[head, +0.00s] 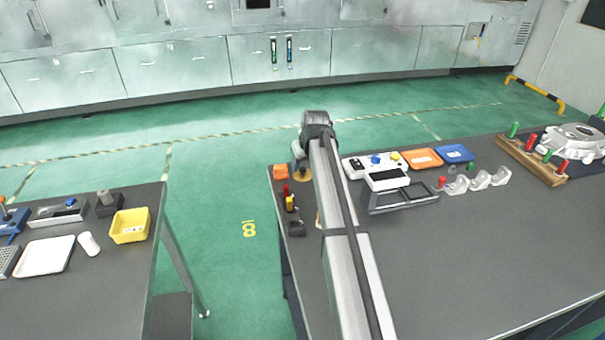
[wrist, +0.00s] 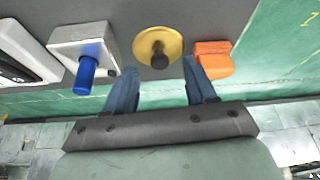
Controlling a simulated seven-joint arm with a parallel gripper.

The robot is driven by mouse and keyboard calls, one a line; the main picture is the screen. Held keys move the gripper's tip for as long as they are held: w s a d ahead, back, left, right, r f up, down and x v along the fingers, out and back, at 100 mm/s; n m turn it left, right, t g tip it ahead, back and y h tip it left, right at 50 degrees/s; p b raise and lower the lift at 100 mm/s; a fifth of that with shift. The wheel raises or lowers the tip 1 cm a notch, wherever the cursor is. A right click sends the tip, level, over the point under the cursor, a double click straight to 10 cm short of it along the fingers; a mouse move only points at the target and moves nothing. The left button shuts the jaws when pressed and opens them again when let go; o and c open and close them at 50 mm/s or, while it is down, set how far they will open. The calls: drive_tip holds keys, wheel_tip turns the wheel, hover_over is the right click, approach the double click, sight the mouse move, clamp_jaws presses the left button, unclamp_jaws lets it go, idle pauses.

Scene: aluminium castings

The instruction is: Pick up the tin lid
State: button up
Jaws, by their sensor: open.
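The tin lid is a round gold-coloured disc with a dark knob in its middle. In the wrist view the lid (wrist: 174,43) lies on the grey table near its edge. My gripper (wrist: 160,66) is open, with its two blue-grey fingers pointing towards the lid and the knob lined up between them. Nothing is held. In the head view the lid (head: 304,177) shows at the far left corner of the right table, partly hidden by my arm, with my gripper (head: 297,158) close by it.
An orange block (wrist: 212,60) sits close beside the right finger in the wrist view. A light box with a blue knob (wrist: 86,72) is near the left finger. Red and yellow pieces (head: 289,198) stand near the table's left edge. A white panel (head: 356,171) lies right of my arm.

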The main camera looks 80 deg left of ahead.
sight(303, 172)
drive_tip(key=shift+x, duration=1.5)
drive_tip(key=shift+r, duration=0.1)
drive_tip(key=shift+c, duration=0.4)
clamp_jaws()
